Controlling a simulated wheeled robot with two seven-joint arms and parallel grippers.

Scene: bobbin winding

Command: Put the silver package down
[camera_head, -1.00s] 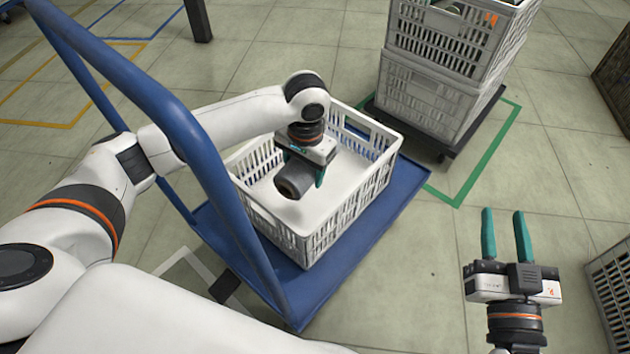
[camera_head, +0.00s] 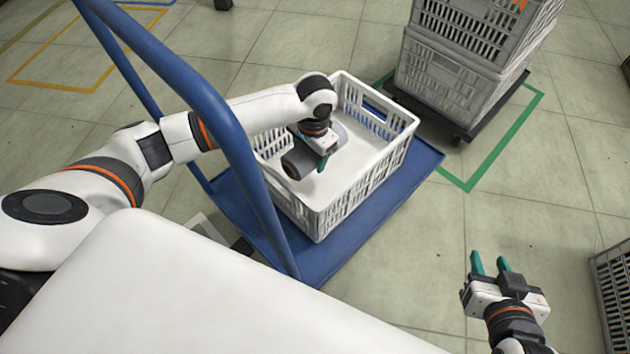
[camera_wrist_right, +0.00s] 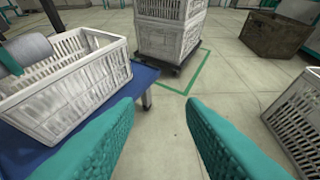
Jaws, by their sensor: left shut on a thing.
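Part of the package is hidden by the gripper. It also shows at the left edge of the right wrist view (camera_wrist_right: 30,50). My right gripper (camera_head: 489,264) is open and empty over the floor at the right; its teal fingers stand apart in the wrist view (camera_wrist_right: 160,120).
The crate stands on a blue cart (camera_head: 372,230) whose tubular handle (camera_head: 250,170) rises in front of my left arm. Grey stacked crates (camera_head: 445,90) stand on a dark dolly behind. Another grey crate (camera_head: 612,285) is at the right edge. The floor between is clear.

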